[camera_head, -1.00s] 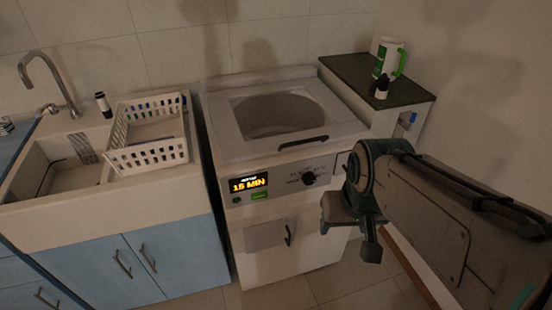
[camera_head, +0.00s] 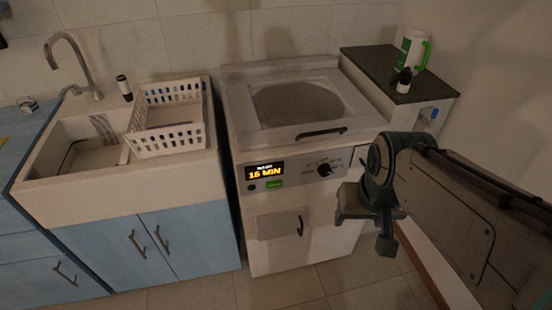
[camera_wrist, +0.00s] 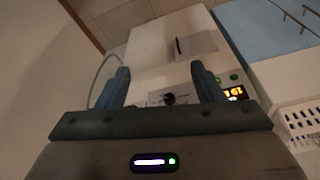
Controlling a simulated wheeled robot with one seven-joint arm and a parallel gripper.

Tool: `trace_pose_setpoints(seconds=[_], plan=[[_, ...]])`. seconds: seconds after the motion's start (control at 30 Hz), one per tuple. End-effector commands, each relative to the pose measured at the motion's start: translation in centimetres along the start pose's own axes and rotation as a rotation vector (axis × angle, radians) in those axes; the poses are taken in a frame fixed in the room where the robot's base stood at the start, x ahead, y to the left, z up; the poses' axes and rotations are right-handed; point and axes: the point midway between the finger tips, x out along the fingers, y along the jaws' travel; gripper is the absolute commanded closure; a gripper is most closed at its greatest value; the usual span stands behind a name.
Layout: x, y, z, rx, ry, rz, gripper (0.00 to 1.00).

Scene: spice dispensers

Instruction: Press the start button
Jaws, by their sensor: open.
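The white washer (camera_head: 295,215) has a front panel with a lit display (camera_head: 264,172) that reads 15 MIN. A green button (camera_head: 274,184), which looks like the start button, sits under the display. A small dark button (camera_head: 251,187) is to its left, and a dark knob (camera_head: 324,170) is to the right. My gripper (camera_head: 366,222) is open and empty, in front of the washer's right side, apart from the button. In the wrist view, the knob (camera_wrist: 169,99) shows between my open fingers (camera_wrist: 160,70), and the display (camera_wrist: 236,93) is right of them.
A handle (camera_head: 321,133) sticks out at the washer's top front edge, and another (camera_head: 300,226) is on its lower door. A sink with a white dish rack (camera_head: 165,140) stands to the left. A dark-topped counter (camera_head: 370,63) with a mug (camera_head: 412,50) is at the right.

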Motion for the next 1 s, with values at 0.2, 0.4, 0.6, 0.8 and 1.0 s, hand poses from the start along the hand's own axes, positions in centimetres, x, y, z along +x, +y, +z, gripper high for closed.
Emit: trace_pose_setpoints(seconds=[0.2,0.4,0.6,0.8,1.0], plan=[[0.0,0.0,0.0,0.0,0.0,0.0,0.99],[0.0,0.0,0.0,0.0,0.0,0.0,1.0],[0.0,0.0,0.0,0.0,0.0,0.0,1.0],[0.0,0.0,0.0,0.0,0.0,0.0,1.0],[0.0,0.0,0.0,0.0,0.0,0.0,1.0]])
